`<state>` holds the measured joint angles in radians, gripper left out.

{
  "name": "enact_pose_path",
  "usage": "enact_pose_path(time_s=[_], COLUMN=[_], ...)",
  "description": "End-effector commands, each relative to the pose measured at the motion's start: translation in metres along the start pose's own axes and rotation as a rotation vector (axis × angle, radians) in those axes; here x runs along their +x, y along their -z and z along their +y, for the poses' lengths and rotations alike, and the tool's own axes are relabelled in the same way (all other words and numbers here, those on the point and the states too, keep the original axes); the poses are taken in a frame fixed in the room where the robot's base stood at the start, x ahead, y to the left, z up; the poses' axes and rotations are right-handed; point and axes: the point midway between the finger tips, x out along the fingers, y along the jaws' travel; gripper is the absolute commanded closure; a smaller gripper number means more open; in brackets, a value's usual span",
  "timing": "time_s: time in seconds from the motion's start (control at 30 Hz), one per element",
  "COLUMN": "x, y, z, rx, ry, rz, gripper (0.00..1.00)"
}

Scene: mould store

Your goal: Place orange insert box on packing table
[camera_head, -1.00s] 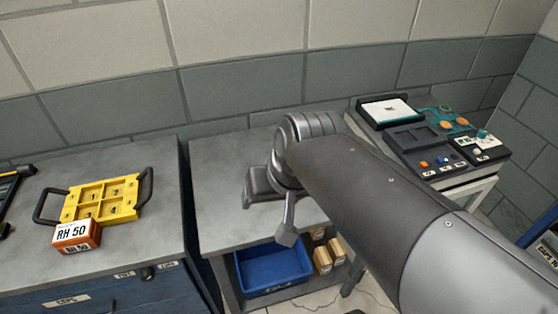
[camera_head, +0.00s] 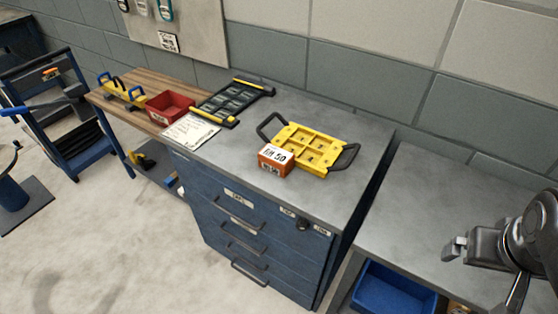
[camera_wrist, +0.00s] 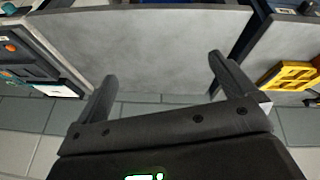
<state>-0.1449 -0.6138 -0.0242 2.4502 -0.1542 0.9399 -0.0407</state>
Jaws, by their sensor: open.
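The orange insert box (camera_head: 275,160) has a white label on top, reading something like "RH 50". It sits on the grey top of a blue drawer cabinet (camera_head: 345,135), against the front left of a yellow plate with black handles (camera_head: 310,148). My gripper (camera_head: 455,248) is open and empty above a plain grey table (camera_head: 430,205), right of the cabinet and well apart from the box. In the wrist view its two fingers (camera_wrist: 162,72) are spread with only table and wall behind them. I cannot tell which table is the packing table.
Left of the box lie a paper sheet (camera_head: 190,132) and a black rack with yellow ends (camera_head: 232,100). A red bin (camera_head: 170,107) stands on a wooden bench (camera_head: 140,118). A blue bin (camera_head: 395,292) is under the grey table, whose visible top is mostly clear. A blue trolley (camera_head: 75,150) stands far left.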

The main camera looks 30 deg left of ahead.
Motion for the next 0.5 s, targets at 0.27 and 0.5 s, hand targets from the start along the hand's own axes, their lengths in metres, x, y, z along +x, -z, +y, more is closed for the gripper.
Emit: enact_pose_path(time_s=[0.27, 0.5], x=[0.04, 0.071], y=[0.044, 0.089], z=[-0.024, -0.064], rx=[-0.499, -0.935], ry=[-0.133, -0.303], rz=[-0.188, -0.297], gripper=[0.0, 0.0])
